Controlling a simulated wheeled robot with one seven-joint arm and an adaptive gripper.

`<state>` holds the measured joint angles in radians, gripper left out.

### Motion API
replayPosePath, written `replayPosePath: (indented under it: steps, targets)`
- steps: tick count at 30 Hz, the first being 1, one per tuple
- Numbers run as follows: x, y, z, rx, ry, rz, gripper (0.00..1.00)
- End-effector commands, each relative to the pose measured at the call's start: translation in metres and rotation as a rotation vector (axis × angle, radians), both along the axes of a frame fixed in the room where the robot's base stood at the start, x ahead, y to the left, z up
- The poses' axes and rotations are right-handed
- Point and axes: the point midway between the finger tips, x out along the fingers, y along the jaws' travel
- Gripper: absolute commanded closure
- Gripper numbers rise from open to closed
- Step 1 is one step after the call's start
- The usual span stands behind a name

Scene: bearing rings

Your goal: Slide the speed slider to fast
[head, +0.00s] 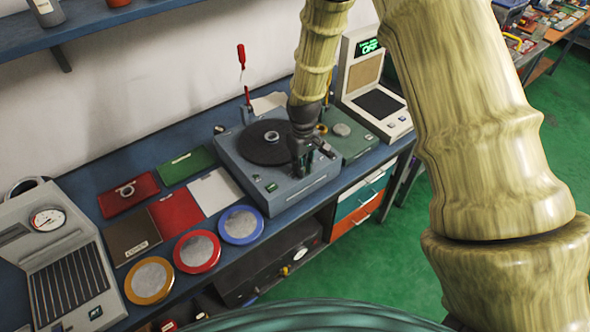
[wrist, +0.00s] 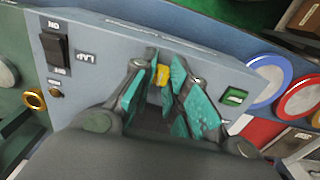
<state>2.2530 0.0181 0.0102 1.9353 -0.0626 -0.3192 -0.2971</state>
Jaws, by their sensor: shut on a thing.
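The grey lap machine (head: 288,190) with a black round disc (head: 265,150) stands on the blue bench. My gripper (head: 301,168) is down at the front right part of its top. In the wrist view, my gripper (wrist: 161,88) has its teal-padded fingers on either side of a small yellow knob (wrist: 162,75), which looks like the speed slider's knob, and is shut on it. The slider's track and its fast and slow marks are mostly hidden by the fingers, so I cannot tell the knob's position along the track.
A black rocker switch (wrist: 54,46) and a green button (wrist: 235,97) sit on the same panel. A device with a green display (head: 370,47) stands to the right. Coloured mats and round dishes (head: 241,225) lie to the left. A red-handled tool (head: 241,56) stands behind.

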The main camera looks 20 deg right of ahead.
Motion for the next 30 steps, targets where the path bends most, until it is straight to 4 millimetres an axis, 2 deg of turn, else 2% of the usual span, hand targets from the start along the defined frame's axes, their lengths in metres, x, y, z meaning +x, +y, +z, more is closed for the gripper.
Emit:
replayPosePath:
  steps: [4, 13, 14, 17, 26, 30]
  targets:
    - [0.008, -0.018, 0.0, 0.001, -0.003, -0.003, 1.0]
    - [0.009, -0.022, 0.001, -0.001, -0.004, -0.003, 1.0]
    - [0.009, -0.022, 0.001, -0.001, -0.004, -0.003, 0.81]
    - [0.009, -0.022, 0.001, -0.001, -0.004, -0.002, 0.63]
    - [0.008, -0.02, 0.001, 0.0, -0.002, -0.001, 0.62]
    - [0.009, -0.02, 0.006, 0.0, -0.003, -0.001, 0.62]
